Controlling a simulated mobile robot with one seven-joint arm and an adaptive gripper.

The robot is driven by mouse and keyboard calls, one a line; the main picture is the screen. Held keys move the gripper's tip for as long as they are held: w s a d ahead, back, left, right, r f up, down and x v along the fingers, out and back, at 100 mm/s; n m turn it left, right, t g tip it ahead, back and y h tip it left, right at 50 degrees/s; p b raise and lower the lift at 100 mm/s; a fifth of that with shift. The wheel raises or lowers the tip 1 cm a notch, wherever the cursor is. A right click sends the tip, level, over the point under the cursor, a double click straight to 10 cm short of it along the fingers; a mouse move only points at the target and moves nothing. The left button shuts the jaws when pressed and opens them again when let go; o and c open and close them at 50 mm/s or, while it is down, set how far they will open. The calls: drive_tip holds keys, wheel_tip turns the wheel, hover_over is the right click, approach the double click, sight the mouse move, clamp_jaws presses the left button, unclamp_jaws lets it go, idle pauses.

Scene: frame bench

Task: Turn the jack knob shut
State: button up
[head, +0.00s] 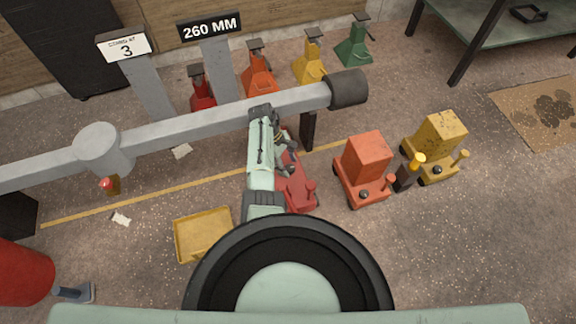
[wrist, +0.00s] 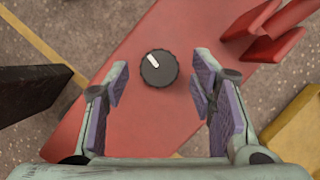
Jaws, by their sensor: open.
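The red jack (head: 300,192) stands on the floor, partly hidden under my arm in the head view. In the wrist view its red top (wrist: 150,118) fills the middle and bears a round black knob (wrist: 160,72) with a white pointer mark aimed to the upper left. My gripper (wrist: 158,84) is open above the jack, one purple-padded finger on each side of the knob, with gaps on both sides. Neither finger appears to touch the knob. In the head view my gripper (head: 284,152) is over the jack's far part, and that knob is hidden.
An orange jack (head: 366,160) and a yellow jack (head: 437,142) stand to the right. A grey frame beam (head: 190,127) crosses behind my gripper, with a dark post (head: 308,130) close by. A yellow tray (head: 203,236) lies left. Several jack stands (head: 258,75) line the back.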

drive_tip(key=shift+d+f, duration=0.1)
drive_tip(key=shift+f, duration=0.25)
drive_tip(key=shift+c, duration=0.2)
drive_tip(key=c, duration=1.1)
